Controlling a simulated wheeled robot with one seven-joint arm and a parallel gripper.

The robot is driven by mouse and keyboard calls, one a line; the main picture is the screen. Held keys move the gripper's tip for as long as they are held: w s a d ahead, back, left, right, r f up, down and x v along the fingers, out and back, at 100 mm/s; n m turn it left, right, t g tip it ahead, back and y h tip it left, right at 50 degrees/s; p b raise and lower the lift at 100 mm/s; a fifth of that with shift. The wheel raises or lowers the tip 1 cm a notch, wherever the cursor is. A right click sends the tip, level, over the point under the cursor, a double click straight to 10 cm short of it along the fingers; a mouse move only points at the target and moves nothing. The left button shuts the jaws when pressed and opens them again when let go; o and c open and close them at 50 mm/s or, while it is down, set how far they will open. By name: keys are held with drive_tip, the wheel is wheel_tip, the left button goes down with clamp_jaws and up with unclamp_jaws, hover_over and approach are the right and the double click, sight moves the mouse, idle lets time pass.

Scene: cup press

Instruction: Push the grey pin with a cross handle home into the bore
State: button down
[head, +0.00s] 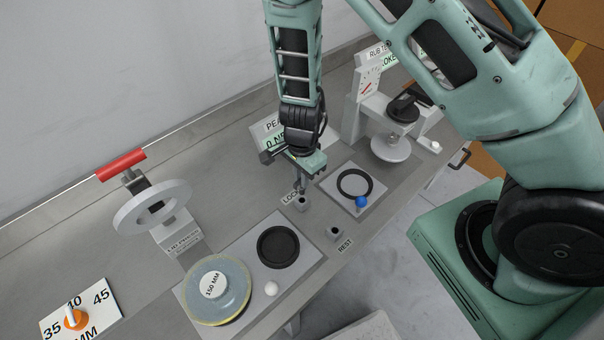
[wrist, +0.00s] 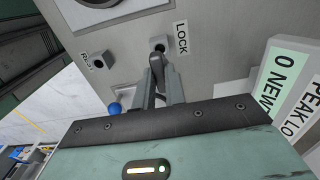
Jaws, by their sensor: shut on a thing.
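My gripper (head: 301,176) is shut on the grey pin (head: 300,188), directly above the block labelled LOCK (head: 301,204). Only a short grey length of the pin shows below the fingers in the head view. Its cross handle is mostly hidden by the gripper. In the wrist view my gripper (wrist: 160,76) points at the LOCK block (wrist: 158,43), whose dark bore shows just beyond the fingertips. I cannot tell whether the pin's tip is inside the bore or just above it.
The REST block (head: 334,232) stands nearer the bench's front edge. A plate with a black ring (head: 354,182) and a blue ball (head: 361,201) lies to the right. The peak readout (head: 268,136) stands behind my gripper. A red-handled press (head: 152,208) stands left.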

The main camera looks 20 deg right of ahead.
sight(302, 193)
drive_tip(key=shift+f+b, duration=0.55)
drive_tip(key=shift+f, duration=0.45)
drive_tip(key=shift+f+b, duration=1.4)
drive_tip(key=shift+f, duration=0.6)
idle(1.1)
drive_tip(key=c, duration=1.4)
unclamp_jaws()
drive_tip(key=shift+o, duration=0.2)
wheel_tip(302, 193, up, 17)
drive_tip(key=p, duration=0.1)
drive_tip(key=shift+r, duration=0.2)
